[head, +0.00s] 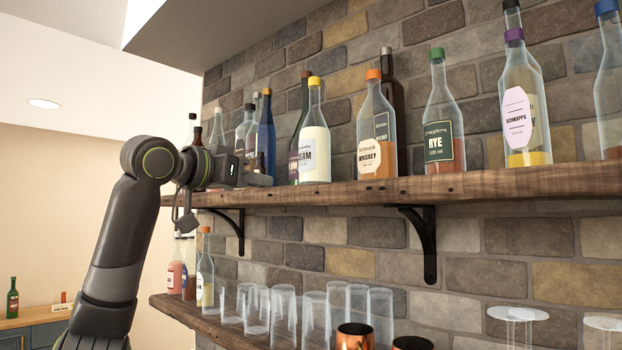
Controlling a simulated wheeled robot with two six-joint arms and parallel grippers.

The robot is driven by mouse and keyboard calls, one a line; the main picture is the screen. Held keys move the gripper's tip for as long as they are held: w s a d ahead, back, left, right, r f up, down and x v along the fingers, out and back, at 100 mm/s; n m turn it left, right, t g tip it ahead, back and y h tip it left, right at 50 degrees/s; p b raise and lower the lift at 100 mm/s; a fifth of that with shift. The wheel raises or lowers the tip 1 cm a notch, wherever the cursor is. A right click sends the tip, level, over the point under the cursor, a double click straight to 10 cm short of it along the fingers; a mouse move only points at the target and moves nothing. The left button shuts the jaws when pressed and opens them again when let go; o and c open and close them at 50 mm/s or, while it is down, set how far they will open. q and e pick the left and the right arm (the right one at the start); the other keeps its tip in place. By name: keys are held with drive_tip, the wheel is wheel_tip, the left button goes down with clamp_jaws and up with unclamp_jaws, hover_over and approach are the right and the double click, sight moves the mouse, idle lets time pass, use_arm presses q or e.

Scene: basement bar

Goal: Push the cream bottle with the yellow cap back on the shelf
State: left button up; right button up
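The cream bottle (314,150) has a yellow cap, a clear neck and pale cream contents. It stands upright on the upper wooden shelf (440,187), near the shelf's front edge, with its label facing left. My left gripper (266,175) is at the shelf's left part, to the left of the cream bottle and apart from it in the picture. Its fingers are small and dark, and I cannot tell how far apart they are. My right gripper is not in view.
An orange-capped whiskey bottle (377,135) stands right of the cream bottle. A dark bottle (304,115) stands behind its left side, and a blue bottle (266,135) farther left. Rye (442,120) and schnapps (524,105) bottles stand right.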

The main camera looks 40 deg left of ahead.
use_arm(q)
drive_tip(key=s+r, duration=0.3)
drive_tip(key=r, duration=0.1)
drive_tip(key=p, duration=0.3)
approach(304, 168)
drive_tip(key=w, duration=0.4)
drive_tip(key=shift+w+d+f+t, duration=0.15)
drive_tip(key=shift+w+f+t, duration=0.25)
drive_tip(key=shift+w, duration=0.1)
drive_tip(key=shift+w, duration=0.35)
drive_tip(key=shift+w, duration=0.75)
drive_tip(key=shift+w+d+r, duration=0.1)
drive_tip(key=shift+w, duration=0.15)
drive_tip(key=shift+w+d, duration=0.1)
drive_tip(key=shift+w, duration=1.25)
drive_tip(key=shift+w+d, duration=0.15)
drive_tip(key=shift+w, duration=1.2)
drive_tip(key=shift+s, duration=0.1)
